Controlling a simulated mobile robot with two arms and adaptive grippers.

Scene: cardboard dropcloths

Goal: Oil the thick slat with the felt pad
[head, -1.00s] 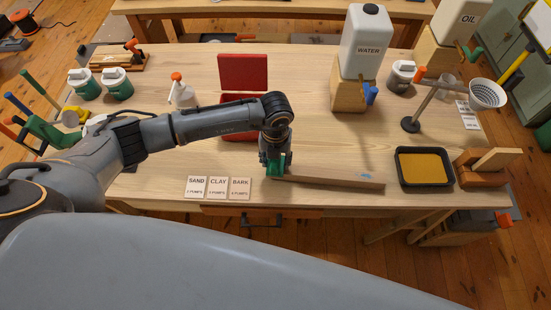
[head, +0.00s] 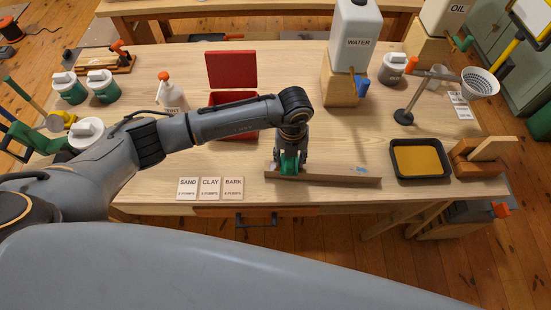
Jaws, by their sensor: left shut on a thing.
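A long brown slat (head: 340,178) lies on the table near its front edge, with a small blue mark near its right part. My left gripper (head: 290,168) points down over the slat's left part. It is shut on a green-topped thing that looks like the felt pad (head: 289,162). The pad's underside is hidden, so I cannot tell for sure whether it touches the slat. A black tray (head: 393,165) of amber liquid, seemingly oil, stands to the right of the slat. My right gripper is not in view.
A wooden holder (head: 464,168) with a pale slat stands right of the tray. Behind are a lamp-like stand (head: 405,115), a WATER tank (head: 357,35) and an open red box (head: 231,70). SAND, CLAY and BARK cards (head: 210,188) lie to the left. The table between the slat and WATER tank is clear.

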